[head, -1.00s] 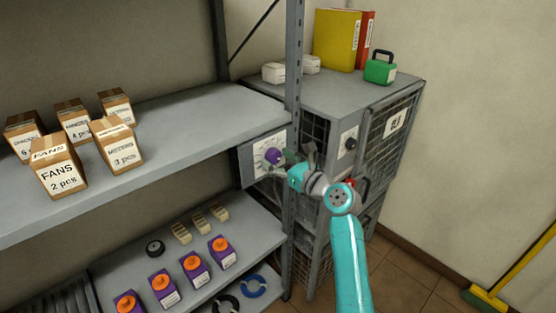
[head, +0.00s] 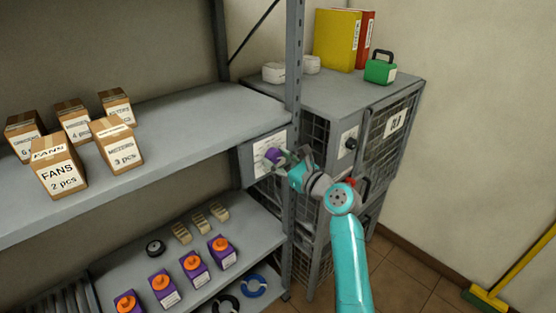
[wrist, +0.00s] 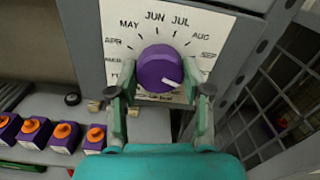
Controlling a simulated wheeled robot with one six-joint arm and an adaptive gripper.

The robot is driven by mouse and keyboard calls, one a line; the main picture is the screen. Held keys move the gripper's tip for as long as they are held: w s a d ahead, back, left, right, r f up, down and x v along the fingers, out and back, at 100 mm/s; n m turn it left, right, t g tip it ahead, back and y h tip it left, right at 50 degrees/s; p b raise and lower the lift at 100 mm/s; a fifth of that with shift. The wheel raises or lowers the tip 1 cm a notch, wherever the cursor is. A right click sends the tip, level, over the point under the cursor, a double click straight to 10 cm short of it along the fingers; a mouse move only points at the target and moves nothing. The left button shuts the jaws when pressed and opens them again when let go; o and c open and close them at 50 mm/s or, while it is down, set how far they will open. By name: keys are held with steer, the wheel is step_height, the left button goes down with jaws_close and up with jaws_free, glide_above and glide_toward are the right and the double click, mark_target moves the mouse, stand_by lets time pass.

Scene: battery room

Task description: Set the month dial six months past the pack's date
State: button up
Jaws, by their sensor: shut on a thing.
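The purple month dial (wrist: 160,68) sits on a white plate with month names (wrist: 215,30), fixed to a grey panel; it also shows in the head view (head: 273,157). Its white pointer mark points to the lower right, past SEP; the month label there is not readable. MAR through SEP show around the upper part; the lower labels are partly hidden by my fingers. My gripper (wrist: 160,84) is shut on the dial, one finger on each side. Several purple packs with orange tops (head: 194,264) stand on the lower shelf; their label print is too small to read.
A grey shelf post (head: 293,100) stands close beside the dial panel, with a mesh cabinet (head: 350,85) to its right. A black knob (head: 350,144) is on the cabinet. Cartons (head: 58,172) stand on the upper shelf.

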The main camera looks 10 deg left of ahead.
steer(key=n, duration=1.3)
steer(key=shift+n, duration=0.3)
steer(key=n, duration=1.2)
steer(key=shift+n, duration=0.3)
steer(key=n, duration=0.6)
steer(key=shift+n, duration=0.3)
steer(key=n, duration=0.6)
steer(key=shift+s, duration=0.1)
steer(key=n, duration=0.6)
steer(key=shift+f, duration=0.1)
steer(key=n, duration=0.6)
steer(key=shift+n, duration=0.5)
